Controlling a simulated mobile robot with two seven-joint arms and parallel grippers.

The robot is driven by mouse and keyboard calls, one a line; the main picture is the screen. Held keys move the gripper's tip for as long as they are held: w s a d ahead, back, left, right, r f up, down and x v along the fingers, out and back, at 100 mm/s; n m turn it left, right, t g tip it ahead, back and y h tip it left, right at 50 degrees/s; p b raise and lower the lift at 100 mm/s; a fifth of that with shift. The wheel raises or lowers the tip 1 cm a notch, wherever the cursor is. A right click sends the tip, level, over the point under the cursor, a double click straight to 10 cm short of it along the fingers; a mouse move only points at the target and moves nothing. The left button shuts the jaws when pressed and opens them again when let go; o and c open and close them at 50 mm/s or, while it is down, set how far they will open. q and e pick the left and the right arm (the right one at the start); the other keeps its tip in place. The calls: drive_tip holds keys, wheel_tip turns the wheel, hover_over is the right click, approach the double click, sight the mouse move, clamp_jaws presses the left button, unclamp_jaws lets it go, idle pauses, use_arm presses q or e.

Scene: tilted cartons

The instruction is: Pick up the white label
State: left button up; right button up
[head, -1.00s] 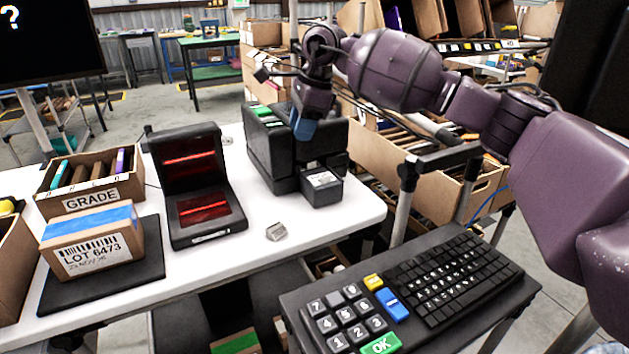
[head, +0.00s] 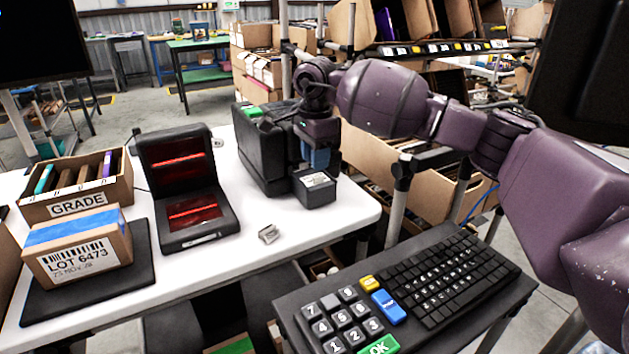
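The white label (head: 315,180) lies on the front ledge of the black label printer (head: 262,152) on the white table. My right gripper (head: 316,160), with blue fingers, points down just behind and above the label. It looks close to the label, but I cannot tell whether it touches it. The fingers overlap in this view, so their opening is hidden. My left gripper is not in view.
A black scanner with red windows (head: 188,190) stands left of the printer. A small metallic piece (head: 268,234) lies on the table (head: 310,240). A taped carton (head: 78,248), a GRADE box (head: 77,190) and a keyboard (head: 440,280) are nearby.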

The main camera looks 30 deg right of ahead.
sight(315, 174)
wheel_tip(315, 174, down, 5)
drive_tip(key=shift+b, duration=0.45)
drive_tip(key=shift+r, duration=0.1)
drive_tip(key=shift+c, duration=0.5)
clamp_jaws()
